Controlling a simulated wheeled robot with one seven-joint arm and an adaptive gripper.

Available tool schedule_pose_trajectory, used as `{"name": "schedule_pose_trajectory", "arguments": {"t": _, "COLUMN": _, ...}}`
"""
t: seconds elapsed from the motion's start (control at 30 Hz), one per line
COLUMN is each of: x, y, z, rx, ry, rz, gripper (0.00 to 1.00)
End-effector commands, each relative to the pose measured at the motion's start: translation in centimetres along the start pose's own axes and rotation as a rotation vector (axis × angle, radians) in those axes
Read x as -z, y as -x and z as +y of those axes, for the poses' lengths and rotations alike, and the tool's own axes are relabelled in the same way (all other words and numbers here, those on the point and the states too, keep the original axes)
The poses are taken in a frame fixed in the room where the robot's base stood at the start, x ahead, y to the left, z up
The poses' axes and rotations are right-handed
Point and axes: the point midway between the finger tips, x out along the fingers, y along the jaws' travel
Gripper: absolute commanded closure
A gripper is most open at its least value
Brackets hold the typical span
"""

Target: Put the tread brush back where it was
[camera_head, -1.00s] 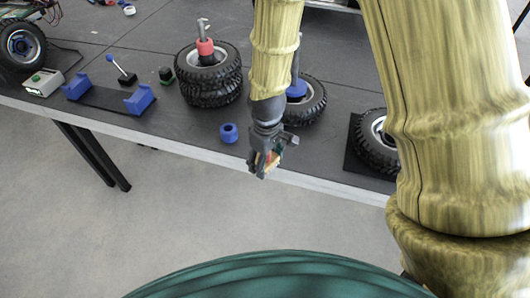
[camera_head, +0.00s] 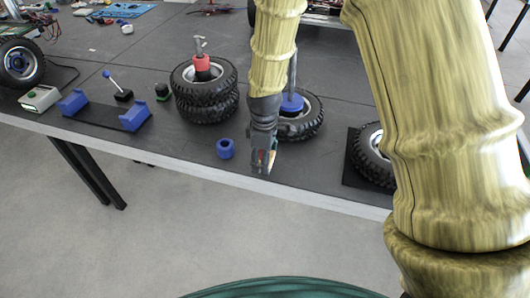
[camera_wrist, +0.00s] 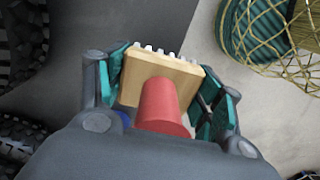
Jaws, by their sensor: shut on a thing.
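The tread brush has a pale wooden block (camera_wrist: 150,72), a red handle (camera_wrist: 165,108) and light bristles along its far edge. My gripper (camera_wrist: 172,85) is shut on it, with a green-padded finger on each side in the wrist view. In the head view my gripper (camera_head: 263,163) hangs at the table's front edge, just right of a blue ring (camera_head: 226,149). There the brush is mostly hidden by the fingers. Its height above the table is hard to tell.
The dark table (camera_head: 200,155) carries stacked tyres (camera_head: 206,108), a tyre with a blue hub piece (camera_head: 305,122) behind my gripper, and another tyre (camera_head: 372,155) at right. A blue-ended cradle (camera_head: 103,112) and a grey box (camera_head: 40,98) stand left. Bare tabletop lies left of the blue ring.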

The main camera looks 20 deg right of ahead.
Motion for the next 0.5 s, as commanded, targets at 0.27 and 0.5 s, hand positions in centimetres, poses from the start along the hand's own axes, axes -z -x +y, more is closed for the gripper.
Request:
{"name": "schedule_pose_trajectory", "arguments": {"t": 0.27, "x": 1.2, "y": -0.3, "z": 4.3, "rx": 0.0, "ry": -0.002, "rz": 0.0, "gripper": 0.59}}
{"name": "schedule_pose_trajectory", "arguments": {"t": 0.5, "x": 1.4, "y": -0.9, "z": 4.9, "rx": 0.0, "ry": -0.001, "rz": -0.001, "gripper": 0.59}}
